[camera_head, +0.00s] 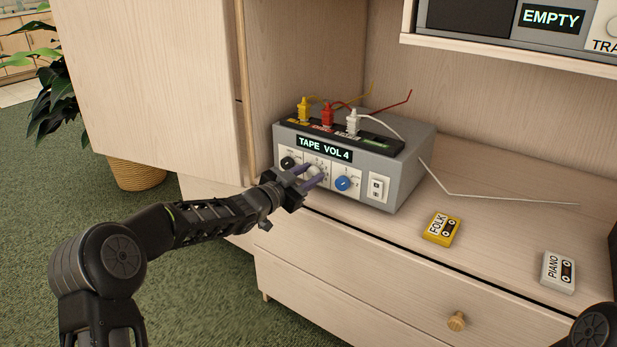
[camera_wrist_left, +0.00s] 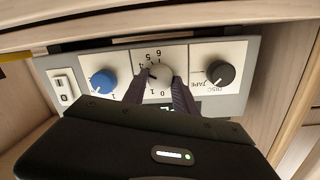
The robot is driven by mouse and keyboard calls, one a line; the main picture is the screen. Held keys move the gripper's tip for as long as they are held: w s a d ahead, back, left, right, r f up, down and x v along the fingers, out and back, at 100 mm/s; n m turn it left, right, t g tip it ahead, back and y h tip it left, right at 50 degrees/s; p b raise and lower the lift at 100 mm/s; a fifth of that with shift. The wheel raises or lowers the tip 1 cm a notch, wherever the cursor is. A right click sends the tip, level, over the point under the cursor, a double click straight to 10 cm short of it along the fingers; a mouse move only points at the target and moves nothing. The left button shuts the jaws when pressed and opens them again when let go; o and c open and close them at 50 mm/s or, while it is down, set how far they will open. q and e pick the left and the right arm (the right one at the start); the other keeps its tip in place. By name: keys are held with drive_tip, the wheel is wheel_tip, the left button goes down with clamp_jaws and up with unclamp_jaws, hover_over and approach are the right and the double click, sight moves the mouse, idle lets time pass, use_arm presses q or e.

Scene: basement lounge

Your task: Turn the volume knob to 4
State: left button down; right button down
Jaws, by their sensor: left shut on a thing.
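The grey amplifier box (camera_head: 409,168) stands on the wooden cabinet top, and its display (camera_head: 324,148) reads "TAPE VOL 4". The volume knob (camera_wrist_left: 157,72) is the light-coloured middle knob, on a white plate with a number scale, between a black knob (camera_wrist_left: 220,74) and a blue knob (camera_wrist_left: 103,82). In the left wrist view its pointer sits near the 4. My left gripper (camera_head: 312,178) is shut on the volume knob, with one finger on each side. My right gripper is not in view; only part of my right arm shows at the lower right corner.
Yellow, red and white plugs (camera_head: 352,121) with cables stand on top of the box. A white rocker switch (camera_head: 376,187) is on its right front. A yellow FOLK cassette (camera_head: 441,229) and a white PIANO cassette (camera_head: 558,271) lie to the right. A shelf (camera_head: 520,56) hangs above.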

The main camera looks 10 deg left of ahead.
use_arm(q)
drive_tip(key=shift+f, duration=0.15)
drive_tip(key=c, duration=1)
unclamp_jaws()
drive_tip(key=p+v, duration=0.2)
drive_tip(key=v, duration=0.5)
drive_tip(key=shift+s+a, duration=0.2)
drive_tip(key=shift+s, duration=0.15)
